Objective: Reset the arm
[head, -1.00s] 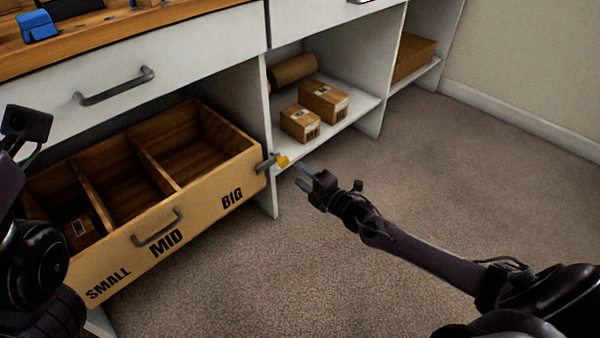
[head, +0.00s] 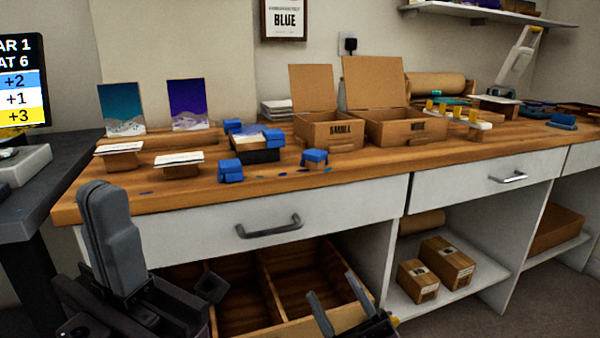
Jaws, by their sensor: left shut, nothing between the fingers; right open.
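My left gripper (head: 104,195) is raised at the lower left, in front of the bench. Its two grey fingers point up and are shut together with nothing between them. My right gripper (head: 334,290) is at the bottom centre, in front of the open wooden drawer (head: 358,288). Its two fingers stand apart and empty, pointing up and to the left. The rest of both arms is mostly below the picture. A small yellow part (head: 395,321) shows just right of my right gripper; I cannot tell what it belongs to.
Small boxes (head: 447,263) sit on the lower shelf. A screen (head: 20,85) stands at the left. The drawer juts out below the bench.

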